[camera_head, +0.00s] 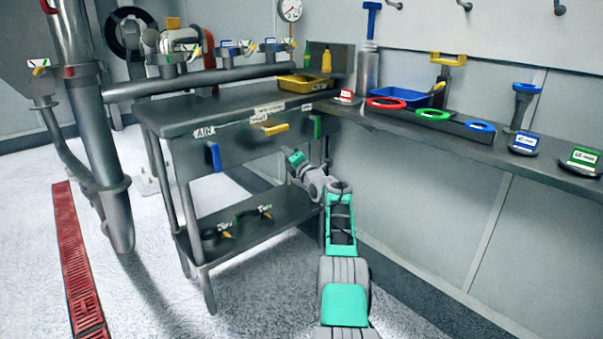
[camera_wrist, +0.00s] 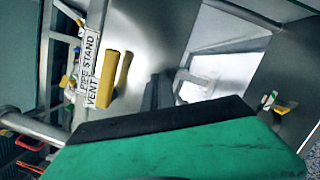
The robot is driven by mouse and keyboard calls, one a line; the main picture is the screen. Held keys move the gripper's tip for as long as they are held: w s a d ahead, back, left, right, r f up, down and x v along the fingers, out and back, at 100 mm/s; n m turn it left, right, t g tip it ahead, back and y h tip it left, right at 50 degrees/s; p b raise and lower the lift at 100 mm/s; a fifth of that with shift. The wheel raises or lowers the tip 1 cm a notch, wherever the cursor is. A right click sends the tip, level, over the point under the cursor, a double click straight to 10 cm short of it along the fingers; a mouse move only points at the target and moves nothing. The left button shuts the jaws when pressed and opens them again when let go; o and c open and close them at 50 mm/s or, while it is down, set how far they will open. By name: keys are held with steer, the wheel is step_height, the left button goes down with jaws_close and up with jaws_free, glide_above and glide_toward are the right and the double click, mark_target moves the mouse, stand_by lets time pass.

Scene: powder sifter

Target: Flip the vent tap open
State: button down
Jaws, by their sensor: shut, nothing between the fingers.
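The vent tap shows as a yellow lever (camera_head: 275,129) on the front panel of the metal bench. It lies roughly level, along the panel. In the wrist view the yellow lever (camera_wrist: 108,79) lies parallel to the text of a white label (camera_wrist: 90,65) reading "PIPE STAND VENT". My gripper (camera_head: 291,154) is just below and to the right of the lever in the head view, apart from it. In the wrist view dark fingers (camera_wrist: 158,91) show close together, to the right of the lever. They are shut and empty; the green housing hides part of the view.
A blue lever (camera_head: 216,158) hangs down under the AIR label on the same panel. A green lever (camera_head: 317,127) stands upright to the right of the yellow one. The bench's lower shelf (camera_head: 245,245) holds small fittings. A side counter (camera_head: 455,140) runs along the right wall.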

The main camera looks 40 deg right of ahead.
steer(key=s+f, duration=0.1)
steer(key=s, duration=0.8)
steer(key=shift+s+d+f, duration=0.15)
steer(key=shift+s+d, duration=0.05)
steer(key=shift+d, duration=0.05)
